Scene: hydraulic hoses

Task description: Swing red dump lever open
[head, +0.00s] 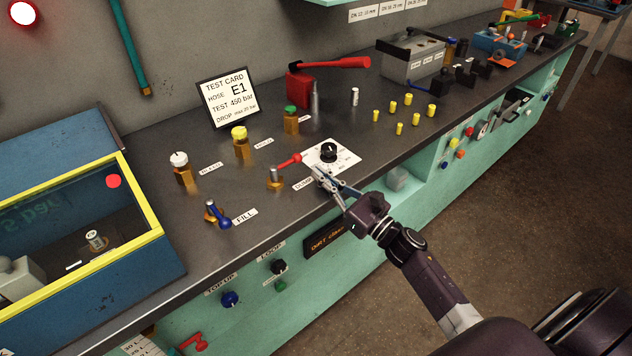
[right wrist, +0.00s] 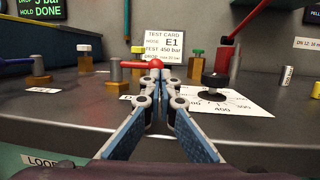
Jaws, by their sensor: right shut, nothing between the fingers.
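The red dump lever (head: 289,161) sits on a brass valve (head: 275,182) beside the DUMP label (head: 303,184). Its arm points right, towards the dial, and ends in a red ball. In the right wrist view the lever (right wrist: 138,64) runs sideways from a grey stem, its ball just beyond my fingertips. My right gripper (head: 318,172) is shut and empty, low over the bench's front edge, to the right of the valve and in front of the dial. It also shows in the right wrist view (right wrist: 160,78). I cannot tell whether it touches the ball. My left gripper is out of view.
A black dial on a white plate (head: 347,158) stands close behind the right gripper. The blue FILL lever (head: 222,218) is to the left. Yellow-capped (head: 240,140) and green-capped (head: 291,120) valves stand behind. A yellow-rimmed blue box (head: 150,165) fills the left.

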